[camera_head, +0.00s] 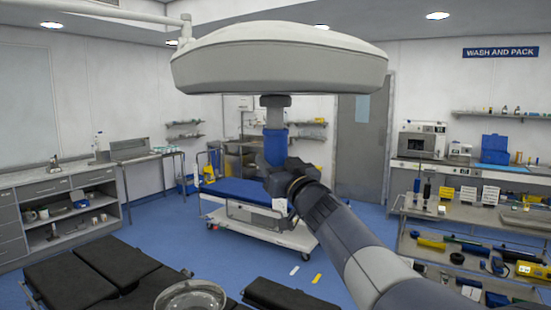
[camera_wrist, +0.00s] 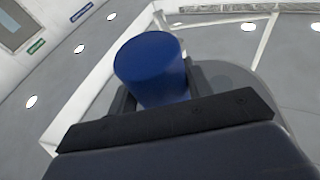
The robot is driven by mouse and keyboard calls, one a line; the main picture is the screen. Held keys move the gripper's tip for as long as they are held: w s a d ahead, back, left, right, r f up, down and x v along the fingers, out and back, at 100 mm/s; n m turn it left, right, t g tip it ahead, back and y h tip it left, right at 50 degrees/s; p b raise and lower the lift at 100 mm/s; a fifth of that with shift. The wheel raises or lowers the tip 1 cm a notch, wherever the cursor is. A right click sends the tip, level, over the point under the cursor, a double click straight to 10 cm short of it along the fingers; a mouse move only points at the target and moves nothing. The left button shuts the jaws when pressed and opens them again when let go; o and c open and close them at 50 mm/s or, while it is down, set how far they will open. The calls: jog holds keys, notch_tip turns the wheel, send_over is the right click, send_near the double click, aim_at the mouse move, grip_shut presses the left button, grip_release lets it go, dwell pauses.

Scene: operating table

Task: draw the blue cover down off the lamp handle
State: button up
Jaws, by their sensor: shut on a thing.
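The surgical lamp (camera_head: 280,62) hangs overhead as a wide, pale dome. A short dark grey handle part (camera_head: 275,110) shows beneath its middle. The blue cover (camera_head: 275,140) is an upright cylinder directly below that grey part. I cannot tell how much of the handle is inside it. My gripper (camera_head: 275,163) is shut on the cover from below, around its lower part. In the wrist view, the blue cover (camera_wrist: 150,62) stands between the two dark fingers of my gripper (camera_wrist: 157,92), with one rounded end facing the camera. The lamp's grey underside (camera_wrist: 235,80) shows behind it.
A black padded operating table (camera_head: 115,262) lies low at the front left. A trolley with a blue top (camera_head: 240,190) stands behind my arm. A bench with tools (camera_head: 490,215) is at right, a counter (camera_head: 50,185) at left.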

notch_tip(320, 180, down, 15)
jog(key=b, duration=1.2)
dwell(1.3)
